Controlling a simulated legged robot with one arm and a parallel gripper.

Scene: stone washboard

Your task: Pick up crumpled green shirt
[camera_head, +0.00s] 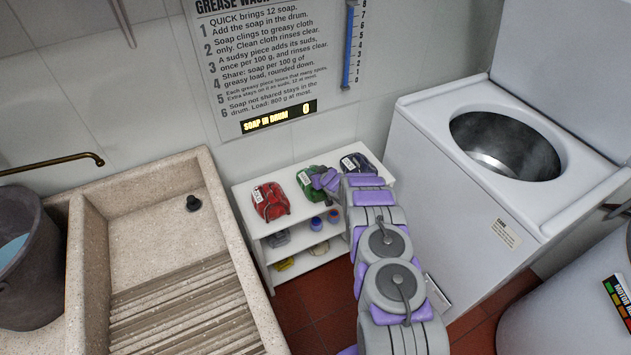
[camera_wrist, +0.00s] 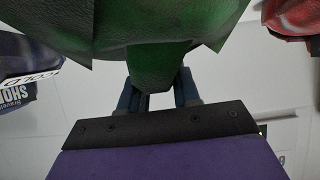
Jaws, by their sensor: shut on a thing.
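The crumpled green shirt (camera_head: 308,180) is at the white shelf's top, between a red bundle and a dark bundle. In the wrist view the green shirt (camera_wrist: 150,55) fills the upper middle, and a fold of it hangs down between my fingers. My gripper (camera_head: 325,180) reaches the shirt from the right and is shut on it. In the wrist view my gripper (camera_wrist: 160,95) shows two dark fingers, their tips partly hidden by the cloth. I cannot tell whether the shirt is clear of the shelf.
The red bundle (camera_head: 270,202) and the dark bundle (camera_head: 358,163) flank the shirt on the white shelf (camera_head: 262,228). An open-lidded washer (camera_head: 440,185) stands right.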

